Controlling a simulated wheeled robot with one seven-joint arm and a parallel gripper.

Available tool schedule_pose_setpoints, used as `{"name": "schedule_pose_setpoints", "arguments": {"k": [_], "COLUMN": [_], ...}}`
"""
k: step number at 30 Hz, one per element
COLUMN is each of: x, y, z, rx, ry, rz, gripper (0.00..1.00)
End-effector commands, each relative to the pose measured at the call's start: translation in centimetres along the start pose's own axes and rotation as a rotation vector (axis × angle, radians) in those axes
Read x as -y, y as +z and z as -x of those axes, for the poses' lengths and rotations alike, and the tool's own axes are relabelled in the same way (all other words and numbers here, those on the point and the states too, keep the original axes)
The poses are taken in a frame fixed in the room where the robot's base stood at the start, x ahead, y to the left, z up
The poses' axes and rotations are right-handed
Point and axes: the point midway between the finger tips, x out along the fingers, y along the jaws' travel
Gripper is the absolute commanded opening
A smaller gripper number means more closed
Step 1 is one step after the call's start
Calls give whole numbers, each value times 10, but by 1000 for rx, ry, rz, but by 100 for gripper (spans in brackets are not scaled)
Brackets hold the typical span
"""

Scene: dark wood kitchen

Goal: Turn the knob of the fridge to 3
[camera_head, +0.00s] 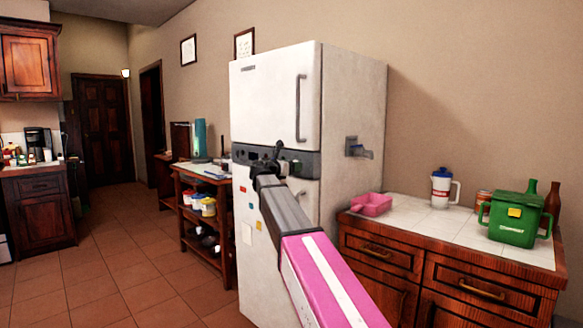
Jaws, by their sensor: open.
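The white fridge (275,100) stands upright against the wall in the middle of the head view, with its doors closed. A dark control panel (306,164) runs across its front between the upper and lower doors. My gripper (278,150) is at the end of my pink and grey arm, in front of this panel. The jaws look open, with nothing seen between them. The gripper and arm cover part of the panel. The knob cannot be made out clearly, nor can its setting. Whether my gripper touches the panel cannot be told.
A tiled counter (420,222) with a pink tray (371,204), a white jug (441,188) and a green container (515,217) stands right of the fridge. A wooden shelf cart (187,225) stands to its left. The tiled floor (120,270) is clear at the left.

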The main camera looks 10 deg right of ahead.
Motion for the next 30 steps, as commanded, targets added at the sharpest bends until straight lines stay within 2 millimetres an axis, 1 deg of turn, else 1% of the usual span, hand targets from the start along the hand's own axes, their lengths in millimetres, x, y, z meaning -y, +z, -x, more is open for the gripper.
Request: {"name": "schedule_pose_setpoints", "arguments": {"k": [2,3,5,6,7,14,19,23,30], "x": [0,0,0,0,0,0,0,0,0], "y": [0,0,0,0,0,0,0,0,0], "z": [0,0,0,0,0,0,0,0,0], "rx": [0,0,0,0,0,0,0,0,0], "ry": [0,0,0,0,-1,-1,-1,-1,-1], "rz": [0,0,0,0,0,-9,-58,-132,-336], "gripper": [65,52,32,19,16,16,17,17,17]}}
